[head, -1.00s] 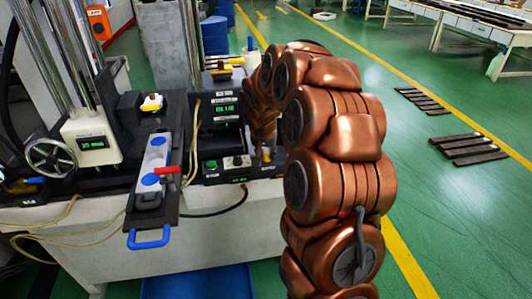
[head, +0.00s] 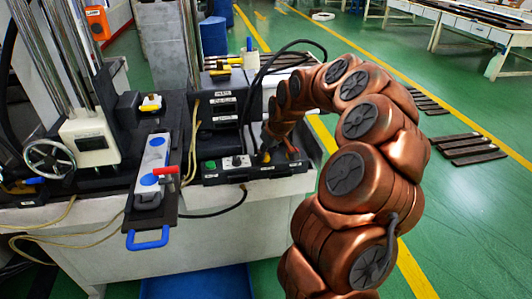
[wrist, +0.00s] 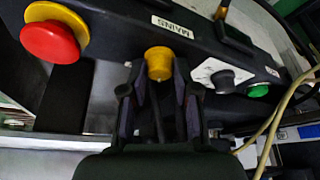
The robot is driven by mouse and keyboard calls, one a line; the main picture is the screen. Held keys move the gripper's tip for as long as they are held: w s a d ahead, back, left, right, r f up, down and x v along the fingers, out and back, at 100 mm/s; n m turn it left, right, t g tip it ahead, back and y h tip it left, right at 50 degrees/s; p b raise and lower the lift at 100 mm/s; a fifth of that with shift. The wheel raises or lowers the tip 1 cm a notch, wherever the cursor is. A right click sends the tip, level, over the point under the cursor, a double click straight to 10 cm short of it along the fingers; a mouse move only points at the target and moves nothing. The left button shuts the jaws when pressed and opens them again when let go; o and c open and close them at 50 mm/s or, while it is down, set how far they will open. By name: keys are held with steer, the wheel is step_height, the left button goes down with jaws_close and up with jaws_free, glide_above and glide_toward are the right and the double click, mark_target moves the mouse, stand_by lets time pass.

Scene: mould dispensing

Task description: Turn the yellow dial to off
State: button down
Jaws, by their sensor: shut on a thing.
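The yellow dial (wrist: 158,62) sits on the black control box (wrist: 110,25) beside a "MAINS" label in the wrist view. My gripper (wrist: 160,80) has one finger on each side of the dial and is shut on it. In the head view my gripper (head: 268,152) is at the right end of the low control box (head: 212,178). There the dial is mostly hidden by my gripper. I cannot read the dial's pointer or any off mark. The displays on the box and on the white unit (head: 93,145) are dark.
A red mushroom button (wrist: 50,42) with a yellow collar is left of the dial in the wrist view. A black knob (wrist: 223,80) on a white plate and a green button (wrist: 258,90) are to its right. A plate with a red lever (head: 167,170) stands left of the box.

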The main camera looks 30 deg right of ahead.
steer(key=shift+n+y+b, duration=0.3)
steer(key=shift+n+y, duration=0.3)
steer(key=shift+n, duration=1)
steer(key=shift+d, duration=0.1)
steer(key=c, duration=0.9)
jaws_free()
steer(key=shift+o, duration=0.2)
steer(key=v, duration=1.2)
steer(key=shift+w, duration=0.25)
steer(key=shift+r, duration=0.15)
